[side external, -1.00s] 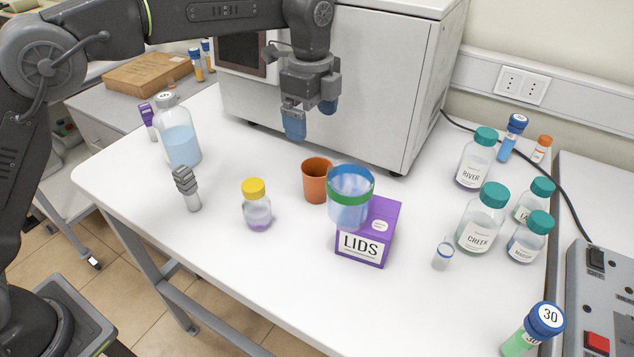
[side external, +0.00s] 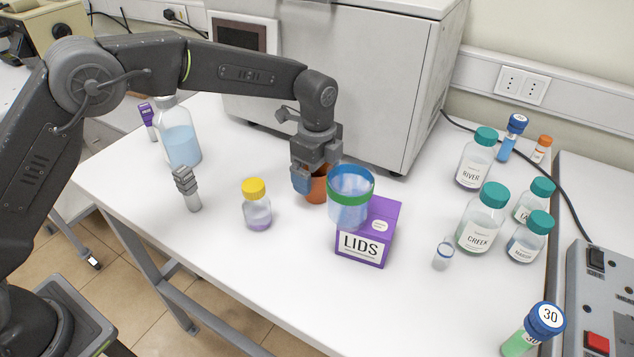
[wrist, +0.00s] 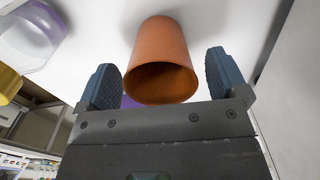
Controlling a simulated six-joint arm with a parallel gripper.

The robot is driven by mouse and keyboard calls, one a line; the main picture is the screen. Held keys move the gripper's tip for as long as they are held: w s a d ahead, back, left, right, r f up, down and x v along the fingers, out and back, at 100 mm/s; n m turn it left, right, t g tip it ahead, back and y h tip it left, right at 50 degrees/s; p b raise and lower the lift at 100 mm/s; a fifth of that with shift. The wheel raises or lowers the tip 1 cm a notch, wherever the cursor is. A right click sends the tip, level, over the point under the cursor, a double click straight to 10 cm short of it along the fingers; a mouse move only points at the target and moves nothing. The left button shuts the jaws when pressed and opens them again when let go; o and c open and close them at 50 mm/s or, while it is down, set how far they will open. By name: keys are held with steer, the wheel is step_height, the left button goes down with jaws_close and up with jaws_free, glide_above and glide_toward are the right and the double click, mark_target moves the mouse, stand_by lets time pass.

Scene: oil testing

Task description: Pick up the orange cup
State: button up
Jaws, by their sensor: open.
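The orange cup (side external: 316,190) stands upright on the white table, left of the blue see-through cup with a green band (side external: 350,197). My gripper (side external: 315,180) is lowered over it and hides its upper part in the side view. In the wrist view the cup (wrist: 161,65) lies between the two blue fingertips of my gripper (wrist: 163,80), its dark mouth facing the camera. The fingers are open, with a gap on each side of the cup. The far finger is hidden in the side view.
A purple LIDS box (side external: 366,240) sits close on the right, by the blue cup. A yellow-capped bottle (side external: 257,205) stands to the left. A grey machine (side external: 330,80) stands behind. Teal-capped bottles (side external: 482,218) stand farther right.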

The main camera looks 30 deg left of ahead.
steer(key=shift+f, duration=0.95)
steer(key=c, duration=1)
steer(key=shift+r, duration=0.15)
